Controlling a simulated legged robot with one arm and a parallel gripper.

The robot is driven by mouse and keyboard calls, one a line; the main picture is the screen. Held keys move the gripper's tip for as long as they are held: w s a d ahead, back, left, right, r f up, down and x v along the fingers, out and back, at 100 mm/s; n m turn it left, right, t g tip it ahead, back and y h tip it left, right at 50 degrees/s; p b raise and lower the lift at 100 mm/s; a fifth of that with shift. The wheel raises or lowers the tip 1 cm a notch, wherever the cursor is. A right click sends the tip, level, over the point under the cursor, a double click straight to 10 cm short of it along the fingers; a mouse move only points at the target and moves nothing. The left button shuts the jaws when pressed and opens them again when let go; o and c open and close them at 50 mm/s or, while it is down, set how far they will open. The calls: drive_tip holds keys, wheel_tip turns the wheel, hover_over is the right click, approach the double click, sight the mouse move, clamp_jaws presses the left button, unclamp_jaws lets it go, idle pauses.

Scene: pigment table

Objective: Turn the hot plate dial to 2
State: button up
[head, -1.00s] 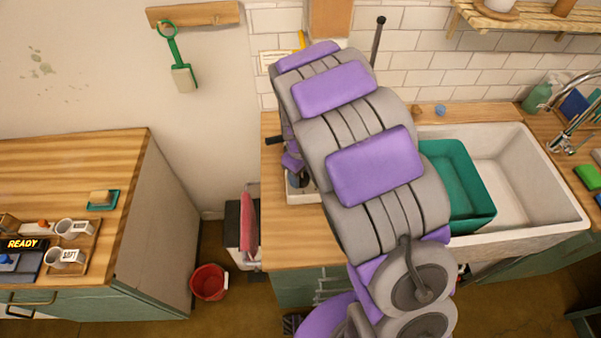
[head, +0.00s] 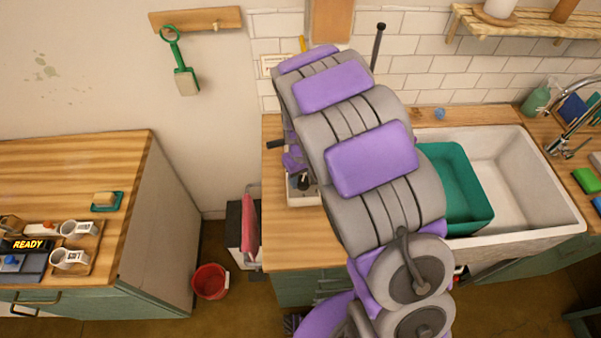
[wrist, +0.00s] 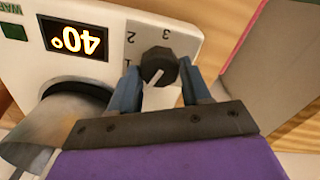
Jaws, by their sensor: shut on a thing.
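The hot plate (wrist: 110,20) is a white unit with a lit display (wrist: 75,38) reading 40°, upside down in the wrist view. Its black dial (wrist: 160,66) has a white pointer line and the marks 1, 2 and 3 around it. The line slants toward the lower left of the picture, away from 2 and 3. My gripper (wrist: 159,76) has its two blue-grey fingers on either side of the dial, shut on it. In the head view, the hot plate's white casing (head: 302,197) shows beside my arm, which hides much of it.
A grey metal cylinder (wrist: 55,128) stands close to the gripper's left. Right of my arm are a green basin (head: 460,190) and a white sink (head: 510,170). A red bucket (head: 210,281) is on the floor. A left counter (head: 70,170) holds a READY display.

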drive_tip(key=m+p, duration=0.2)
drive_tip(key=m, duration=0.2)
drive_tip(key=shift+s+d+m, duration=0.1)
drive_tip(key=shift+s+m, duration=0.05)
drive_tip(key=shift+m, duration=0.25)
drive_tip(key=m+p, duration=0.2)
drive_tip(key=m, duration=0.3)
drive_tip(key=shift+s+p, duration=0.1)
drive_tip(key=shift+p, duration=0.2)
drive_tip(key=m+p, duration=0.2)
drive_tip(key=m, duration=0.3)
drive_tip(key=shift+m+p, duration=0.35)
drive_tip(key=shift+m, duration=0.05)
drive_tip(key=shift+m+p, duration=1.05)
drive_tip(key=shift+m, duration=0.95)
drive_tip(key=o, duration=1)
drive_tip(key=shift+a, duration=0.3)
drive_tip(key=shift+o, duration=0.2)
drive_tip(key=shift+d, duration=0.1)
